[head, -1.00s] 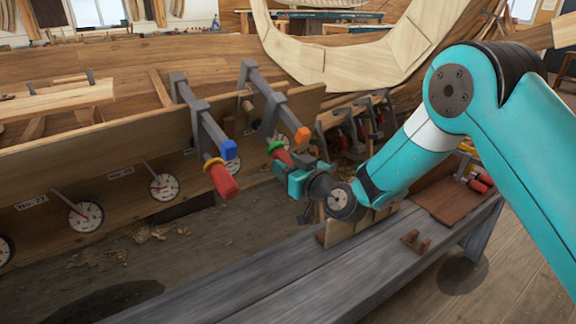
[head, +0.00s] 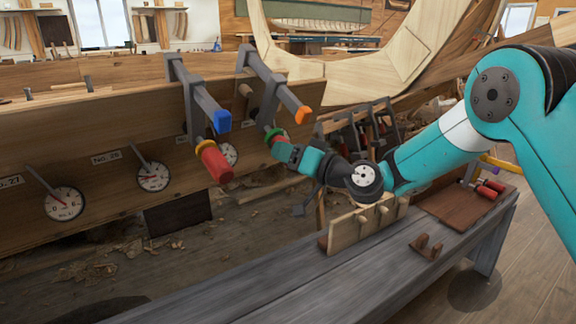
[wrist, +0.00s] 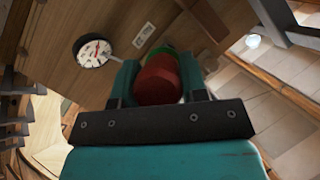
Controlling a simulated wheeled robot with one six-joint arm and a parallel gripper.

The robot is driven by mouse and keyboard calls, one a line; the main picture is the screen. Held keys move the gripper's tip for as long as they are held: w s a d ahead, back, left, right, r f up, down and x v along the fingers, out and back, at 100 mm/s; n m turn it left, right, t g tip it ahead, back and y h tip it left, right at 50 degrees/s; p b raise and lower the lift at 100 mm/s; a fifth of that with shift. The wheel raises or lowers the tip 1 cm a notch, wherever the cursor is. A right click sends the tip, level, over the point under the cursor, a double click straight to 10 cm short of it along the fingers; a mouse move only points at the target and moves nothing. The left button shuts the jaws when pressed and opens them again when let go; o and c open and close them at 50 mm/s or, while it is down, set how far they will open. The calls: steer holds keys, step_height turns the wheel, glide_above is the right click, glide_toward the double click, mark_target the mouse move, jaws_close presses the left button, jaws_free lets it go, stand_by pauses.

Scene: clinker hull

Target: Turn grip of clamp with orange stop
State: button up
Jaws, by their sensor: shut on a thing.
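The clamp with the orange stop (head: 304,115) hangs over the hull plank, its grey bar (head: 275,80) sloping down to the right. Below the bar are its green ring (head: 272,134) and red grip (head: 279,141). My gripper (head: 288,149) is shut on this grip, which is mostly hidden in the head view. In the wrist view the red grip (wrist: 158,80) sits between the two teal jaws, with the green ring just beyond. A second clamp, with a blue stop (head: 222,121), yellow ring and red grip (head: 215,164), hangs to the left, apart from my gripper.
Dial gauges (head: 153,176) line the plank at the left; one (wrist: 93,52) is near the jaws in the wrist view. Below my wrist is a grey bench (head: 290,283) with a pegged wooden block (head: 350,228). More clamps (head: 365,130) hang behind my wrist.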

steer(key=shift+w+m+y+b, duration=0.1)
steer(key=shift+m+y+b, duration=0.2)
steer(key=shift+b, duration=0.1)
steer(key=shift+g, duration=0.3)
steer(key=shift+r, duration=0.1)
steer(key=o, duration=0.9)
steer(key=shift+b+v, duration=6.55)
steer(key=shift+v, duration=2.2)
steer(key=shift+w, duration=0.1)
